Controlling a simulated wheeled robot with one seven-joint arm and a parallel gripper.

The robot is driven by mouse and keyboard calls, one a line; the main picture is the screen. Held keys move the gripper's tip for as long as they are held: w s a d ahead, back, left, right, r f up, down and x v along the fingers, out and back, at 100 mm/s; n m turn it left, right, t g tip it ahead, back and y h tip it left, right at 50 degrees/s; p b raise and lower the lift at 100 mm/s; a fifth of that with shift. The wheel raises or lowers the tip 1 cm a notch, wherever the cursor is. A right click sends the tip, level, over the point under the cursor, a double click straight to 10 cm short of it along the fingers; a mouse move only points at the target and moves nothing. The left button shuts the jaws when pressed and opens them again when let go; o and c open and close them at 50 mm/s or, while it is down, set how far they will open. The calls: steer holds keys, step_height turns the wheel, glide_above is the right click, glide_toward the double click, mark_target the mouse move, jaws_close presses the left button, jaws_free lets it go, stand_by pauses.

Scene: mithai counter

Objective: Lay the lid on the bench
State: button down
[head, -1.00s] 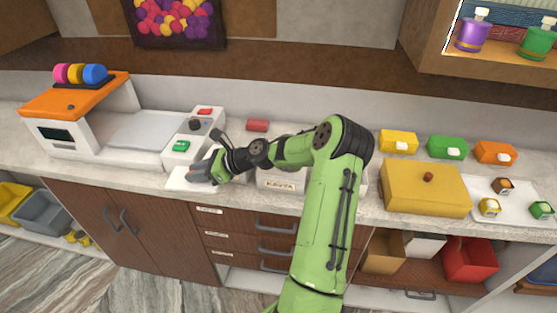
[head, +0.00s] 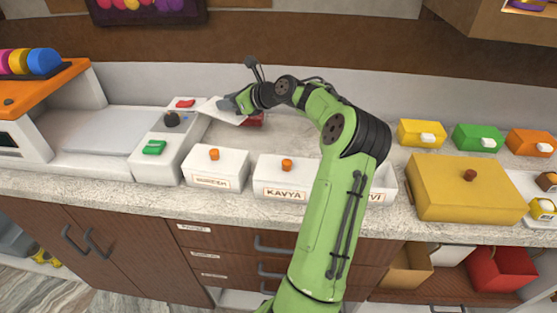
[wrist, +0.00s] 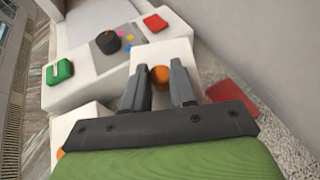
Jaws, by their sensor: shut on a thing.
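A white lid (head: 217,109) with an orange knob (wrist: 159,75) is in my gripper (head: 230,103). In the wrist view the fingers (wrist: 159,88) are shut on the knob, and the lid (wrist: 178,50) spreads beyond them. The lid looks tilted in the head view, over the back of the bench (head: 290,135), beside the grey-and-white scale. I cannot tell whether it touches the bench. A white box labelled KAVYA (head: 287,176) and a box to its left (head: 215,168) have orange-knobbed lids on. A third white box (head: 388,183) is mostly hidden by my arm.
A red block (head: 253,121) lies close to the lid, partly hidden by my gripper; it also shows in the wrist view (wrist: 232,97). The scale's buttons (head: 153,148) are at left. A yellow box (head: 465,190) and small coloured boxes stand at right. Bare bench lies behind the white boxes.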

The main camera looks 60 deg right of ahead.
steer(key=shift+w+d+f, duration=0.1)
steer(key=shift+w+f, duration=0.05)
steer(key=shift+f, duration=0.35)
step_height(320, 180, down, 9)
steer(key=b, duration=0.4)
steer(key=shift+f+b, duration=0.1)
steer(key=shift+b, duration=0.25)
steer(key=c, duration=0.9)
jaws_free()
